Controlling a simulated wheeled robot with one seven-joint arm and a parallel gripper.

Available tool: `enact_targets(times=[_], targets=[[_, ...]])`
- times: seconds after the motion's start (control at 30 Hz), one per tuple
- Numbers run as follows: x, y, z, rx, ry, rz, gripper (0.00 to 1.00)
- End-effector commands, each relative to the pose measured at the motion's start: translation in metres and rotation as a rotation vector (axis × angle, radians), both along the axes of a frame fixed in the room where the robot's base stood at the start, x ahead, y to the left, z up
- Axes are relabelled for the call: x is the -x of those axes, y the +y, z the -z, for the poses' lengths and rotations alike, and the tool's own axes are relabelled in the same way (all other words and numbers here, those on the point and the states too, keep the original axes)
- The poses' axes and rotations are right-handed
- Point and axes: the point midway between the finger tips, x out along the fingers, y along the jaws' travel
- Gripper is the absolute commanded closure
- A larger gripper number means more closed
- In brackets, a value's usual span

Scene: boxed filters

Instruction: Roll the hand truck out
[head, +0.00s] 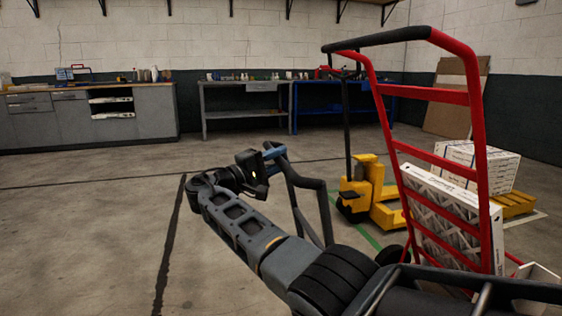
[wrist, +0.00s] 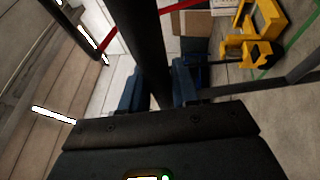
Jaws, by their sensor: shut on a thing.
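The red hand truck (head: 477,160) stands upright at the right of the head view, with a black grip along its top bar. A white boxed filter (head: 447,222) with grey mesh-like faces stands against its frame. My gripper (head: 274,153) is left of the truck in the picture. Its blue fingers, also in the wrist view (wrist: 158,95), are shut on a thick dark bar (wrist: 140,45). A dark tubular frame (head: 311,184) drops below the gripper in the head view. I cannot tell whether that bar joins the red truck. The truck's foot is partly hidden.
A yellow pallet jack (head: 372,190) stands behind the truck, near white boxes (head: 478,160) on a yellow pallet. Grey cabinets (head: 140,110) and a blue workbench (head: 340,100) line the back wall. A cardboard sheet (head: 450,100) leans there. The floor at left is clear.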

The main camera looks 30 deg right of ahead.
Motion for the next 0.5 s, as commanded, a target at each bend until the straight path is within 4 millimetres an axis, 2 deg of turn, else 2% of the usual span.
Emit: enact_targets(times=[0.3,0.33,0.5], targets=[[-0.0005,0.0015,0.0007,-0.001,0.002,-0.003,1.0],[-0.0004,0.0015,0.0007,-0.001,0.002,-0.003,0.68],[-0.0002,0.0008,0.0006,-0.001,0.001,-0.002,0.52]])
